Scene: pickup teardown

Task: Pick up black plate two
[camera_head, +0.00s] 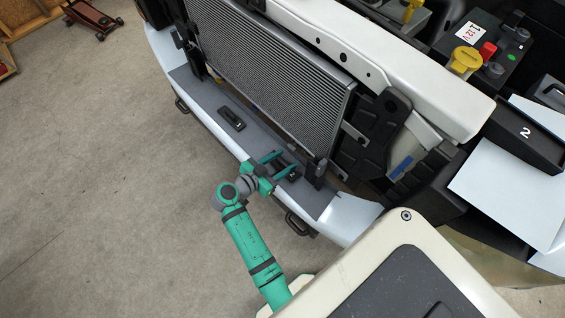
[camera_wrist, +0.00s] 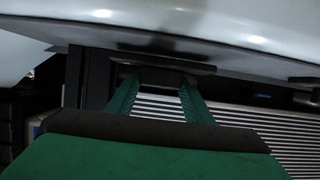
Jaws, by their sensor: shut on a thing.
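My gripper (camera_head: 279,165) is at the right end of the grey ledge along the pickup's front. Its green fingers are shut on a small black plate (camera_head: 291,174), partly hidden by them. In the wrist view, my gripper (camera_wrist: 158,84) has the raised dark middle of the plate between its fingertips, and the plate's flat part (camera_wrist: 165,60) lies against or very near the pale bumper surface. I cannot tell whether it touches the ledge. A similar black plate (camera_head: 231,118) lies flat farther left on the ledge. No number shows on either plate.
The finned radiator (camera_head: 285,75) stands just behind the ledge (camera_head: 262,140), with a black bracket (camera_head: 370,150) to its right. A black box marked 2 (camera_head: 525,132) is at the right, beside a white panel (camera_head: 510,190). The floor (camera_head: 100,180) at left is open.

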